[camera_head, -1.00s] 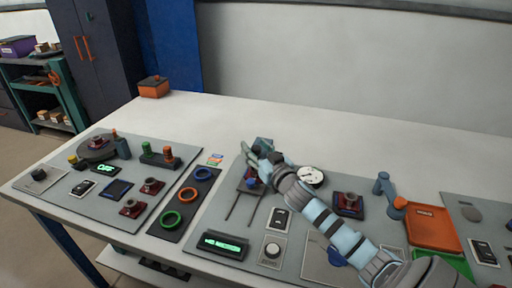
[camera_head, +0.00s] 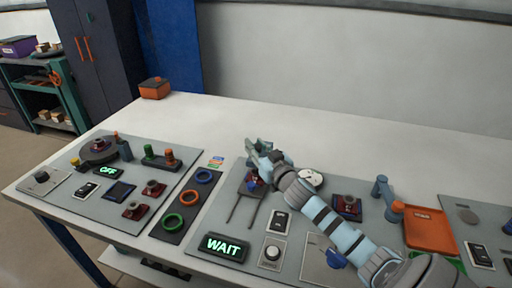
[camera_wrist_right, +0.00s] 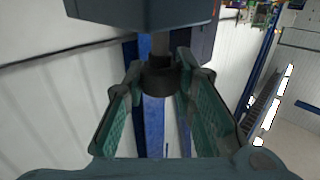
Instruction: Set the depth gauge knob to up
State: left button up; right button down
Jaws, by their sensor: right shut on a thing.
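My right gripper (camera_head: 256,147) reaches over the right-hand panel from the lower right, above a small dark fixture with red and blue parts (camera_head: 252,185) and two thin rails. In the right wrist view, its two teal-lined fingers (camera_wrist_right: 165,100) are shut on a black round knob (camera_wrist_right: 158,78). A short stem joins the knob to a dark block (camera_wrist_right: 140,10). I cannot tell for sure that this is the depth gauge knob, nor which way it is set. In the head view the gripper hides the knob. My left gripper is not in view.
A white dial (camera_head: 311,177) sits beside my right forearm. A grey knob (camera_head: 271,253), a switch (camera_head: 279,222) and an orange tray (camera_head: 430,230) are nearby.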

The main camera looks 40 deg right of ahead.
jog(key=shift+r, duration=0.25)
jog(key=c, duration=1.4)
grip_release()
jog(key=shift+c, duration=0.2)
jog(key=shift+o, duration=0.7)
jog(key=s+a, duration=0.2)
jog(key=s, duration=1)
jog(key=shift+a, duration=0.1)
